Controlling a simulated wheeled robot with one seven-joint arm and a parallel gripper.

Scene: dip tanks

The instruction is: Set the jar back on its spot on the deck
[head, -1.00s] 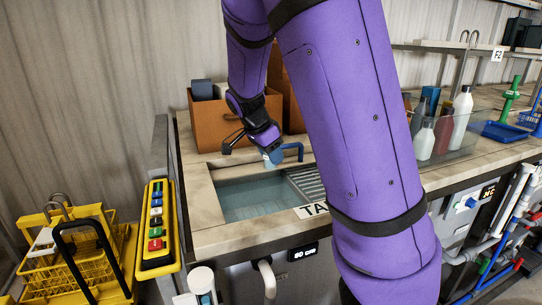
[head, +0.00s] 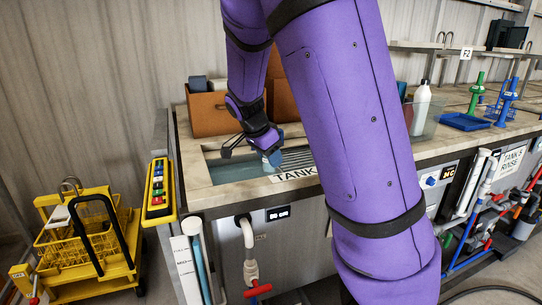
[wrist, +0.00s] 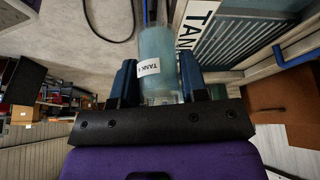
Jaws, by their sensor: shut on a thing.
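A translucent pale-blue jar (wrist: 156,45) with a white "TANK" label sits between the two blue fingers of my gripper (wrist: 157,80) in the wrist view. The fingers are shut on it. In the head view my gripper (head: 272,155) appears over the right part of the tank opening (head: 232,168), near its front label. The jar itself is hard to make out there. The pale deck (head: 200,197) surrounds the tank. I cannot make out a marked spot for the jar on it.
Brown boxes (head: 208,115) stand behind the tank. A yellow button panel (head: 158,188) is at the deck's left end, with a yellow basket cart (head: 75,245) on the floor. A white bottle (head: 421,110) and a blue tray (head: 465,122) stand farther right.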

